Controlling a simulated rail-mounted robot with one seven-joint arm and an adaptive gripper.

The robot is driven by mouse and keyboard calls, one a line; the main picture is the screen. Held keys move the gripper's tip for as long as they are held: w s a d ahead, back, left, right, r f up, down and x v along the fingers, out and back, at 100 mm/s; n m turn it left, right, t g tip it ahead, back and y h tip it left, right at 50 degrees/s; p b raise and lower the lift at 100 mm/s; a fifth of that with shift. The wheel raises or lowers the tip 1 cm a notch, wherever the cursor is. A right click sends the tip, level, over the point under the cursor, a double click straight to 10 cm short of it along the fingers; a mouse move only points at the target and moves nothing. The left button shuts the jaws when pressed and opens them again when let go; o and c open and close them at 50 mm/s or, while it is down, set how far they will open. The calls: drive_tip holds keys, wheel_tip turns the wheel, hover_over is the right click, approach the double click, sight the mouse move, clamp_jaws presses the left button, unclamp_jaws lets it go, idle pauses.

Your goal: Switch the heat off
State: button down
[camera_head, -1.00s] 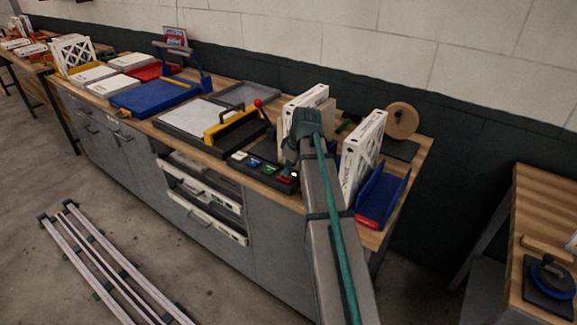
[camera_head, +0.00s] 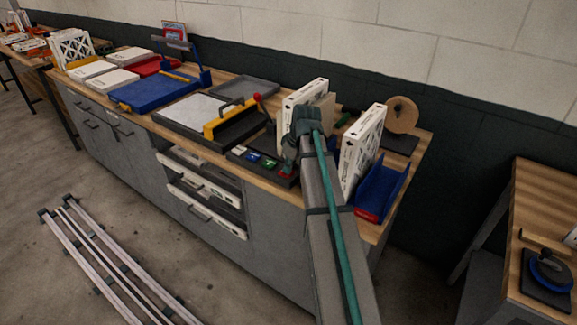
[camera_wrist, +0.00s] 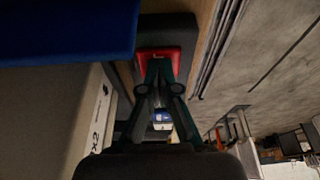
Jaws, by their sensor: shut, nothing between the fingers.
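A dark control panel (camera_head: 262,172) lies on the bench with white, blue, green and red controls in a row. The red control (camera_head: 286,174) is at its right end. My gripper (camera_head: 288,167) is shut and empty, pointing down at that red end. In the wrist view, my fingertips (camera_wrist: 158,64) are together over a red piece (camera_wrist: 155,54) on a dark base (camera_wrist: 178,35). They overlap it; whether they press on it I cannot tell. A blue piece (camera_wrist: 162,122) shows between my finger links.
Upright white filter boxes stand behind my gripper (camera_head: 302,98) and to its right (camera_head: 362,145). A blue tray (camera_head: 383,187) is at the right. A machine with a yellow bar (camera_head: 228,120) and red-knobbed lever (camera_head: 257,98) is left of the panel.

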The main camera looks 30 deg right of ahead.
wheel_tip(320, 180, up, 4)
drive_tip(key=shift+f+p, duration=0.25)
drive_tip(key=shift+p, duration=0.8)
drive_tip(key=b+v, duration=0.2)
drive_tip(key=v, duration=0.8)
drive_tip(key=shift+r, duration=0.25)
drive_tip(key=s+a+f+m+g, duration=0.15)
drive_tip(key=s+a+f, duration=0.35)
drive_tip(key=f, duration=0.7)
drive_tip(key=s+a+f+m+h, duration=0.1)
drive_tip(key=s+a+f+m, duration=0.1)
drive_tip(key=a+f, duration=0.8)
drive_tip(key=s+a+f+m+g, duration=0.1)
drive_tip(key=s+a+f, duration=0.3)
drive_tip(key=f, duration=1)
drive_tip(key=s+a+f+g, duration=0.1)
drive_tip(key=s+f+g, duration=0.1)
drive_tip(key=s+f, duration=0.5)
drive_tip(key=s+f+g, duration=0.2)
drive_tip(key=s+f, duration=0.6)
drive_tip(key=s, duration=0.8)
drive_tip(key=s+a+f+m+g, duration=0.1)
drive_tip(key=s+f+g, duration=0.2)
drive_tip(key=s+f, duration=0.5)
drive_tip(key=s, duration=0.3)
drive_tip(key=shift+a+h, duration=0.3)
drive_tip(key=shift+a, duration=0.05)
